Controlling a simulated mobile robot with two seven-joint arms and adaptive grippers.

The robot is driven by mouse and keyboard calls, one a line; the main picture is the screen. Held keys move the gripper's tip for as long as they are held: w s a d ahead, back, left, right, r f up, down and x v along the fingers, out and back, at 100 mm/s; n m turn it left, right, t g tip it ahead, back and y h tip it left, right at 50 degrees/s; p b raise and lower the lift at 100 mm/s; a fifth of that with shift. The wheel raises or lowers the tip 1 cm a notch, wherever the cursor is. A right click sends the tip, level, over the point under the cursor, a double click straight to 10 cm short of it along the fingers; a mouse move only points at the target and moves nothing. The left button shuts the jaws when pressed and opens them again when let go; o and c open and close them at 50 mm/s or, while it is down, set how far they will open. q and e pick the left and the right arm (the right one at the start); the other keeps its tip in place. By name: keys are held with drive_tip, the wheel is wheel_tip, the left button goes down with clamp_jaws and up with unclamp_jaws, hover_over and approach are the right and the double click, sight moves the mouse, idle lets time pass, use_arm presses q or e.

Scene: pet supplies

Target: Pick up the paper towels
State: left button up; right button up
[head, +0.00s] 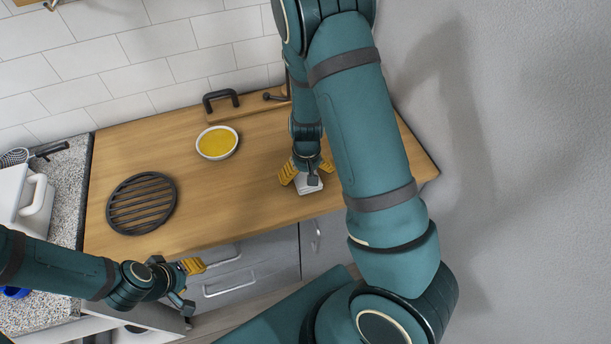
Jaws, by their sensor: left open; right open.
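A small white object (309,186) lies at the front edge of the wooden counter (235,185). It is partly hidden by my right gripper, and I cannot tell for sure whether it is the paper towels. No other thing in view looks like paper towels. My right gripper (308,171) is open, pointing down over the white object with its yellow fingertips to either side. I cannot tell whether they touch it. My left gripper (188,284) is open and empty, in front of the counter near the drawers, at lower left.
A bowl of yellow contents (217,143) and a round black slatted trivet (141,204) stand on the counter. A board with a black handle (221,98) is at the back wall. A white handled container (36,207) is at left. The counter's middle is clear.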

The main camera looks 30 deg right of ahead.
drive_tip(key=shift+f, duration=0.5)
drive_tip(key=c, duration=0.9)
wheel_tip(320, 180, up, 10)
drive_tip(key=shift+r+p, duration=0.1)
drive_tip(key=shift+p, duration=0.9)
drive_tip(key=shift+o, duration=0.2)
